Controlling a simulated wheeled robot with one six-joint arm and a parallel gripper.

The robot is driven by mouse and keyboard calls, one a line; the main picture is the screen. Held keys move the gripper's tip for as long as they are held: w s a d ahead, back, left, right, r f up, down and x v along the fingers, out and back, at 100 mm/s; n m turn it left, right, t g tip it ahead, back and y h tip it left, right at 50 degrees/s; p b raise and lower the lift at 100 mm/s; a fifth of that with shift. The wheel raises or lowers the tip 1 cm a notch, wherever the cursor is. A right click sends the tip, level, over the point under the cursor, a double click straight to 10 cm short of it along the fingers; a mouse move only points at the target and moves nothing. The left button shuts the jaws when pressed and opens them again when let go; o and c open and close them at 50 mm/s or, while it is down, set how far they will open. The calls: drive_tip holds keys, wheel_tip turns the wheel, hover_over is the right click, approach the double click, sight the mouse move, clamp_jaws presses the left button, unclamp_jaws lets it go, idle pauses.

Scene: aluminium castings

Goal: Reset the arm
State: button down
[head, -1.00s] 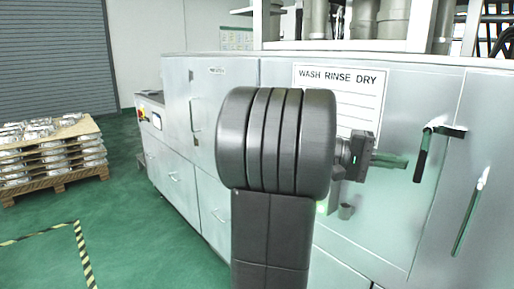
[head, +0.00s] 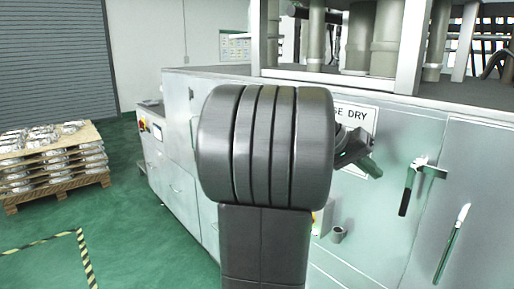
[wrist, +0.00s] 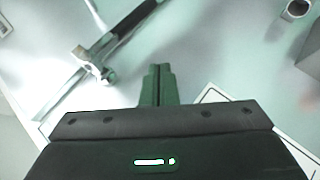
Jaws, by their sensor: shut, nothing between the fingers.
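My gripper shows at the bottom middle of the wrist view, its two green fingers (wrist: 158,84) pressed together with nothing between them. In the head view my gripper (head: 367,163) sticks out to the right from behind my own dark arm, which hides part of it. It is in front of the washing machine (head: 400,130), near the white sign that reads "DRY". It is apart from the door handle (head: 412,183), which is to its right.
A second handle (head: 452,243) stands farther right on the machine. A small cup-like fitting (head: 338,234) is below my gripper. A pallet of castings (head: 50,160) stands at the left. Green floor (head: 130,235) is clear between pallet and machine.

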drive_tip(key=shift+s+d+r+m+t+y+p, duration=0.1)
drive_tip(key=shift+r+m+t+y+p, duration=0.55)
drive_tip(key=shift+r+t+y+p, duration=0.6)
drive_tip(key=shift+s+d+r+m+t+y+p, duration=0.1)
drive_tip(key=shift+r+m+t+y+p, duration=0.6)
drive_tip(key=shift+r+t+y, duration=1)
drive_tip(key=shift+r+g+h, duration=0.2)
drive_tip(key=shift+g+h, duration=0.05)
drive_tip(key=shift+h, duration=0.1)
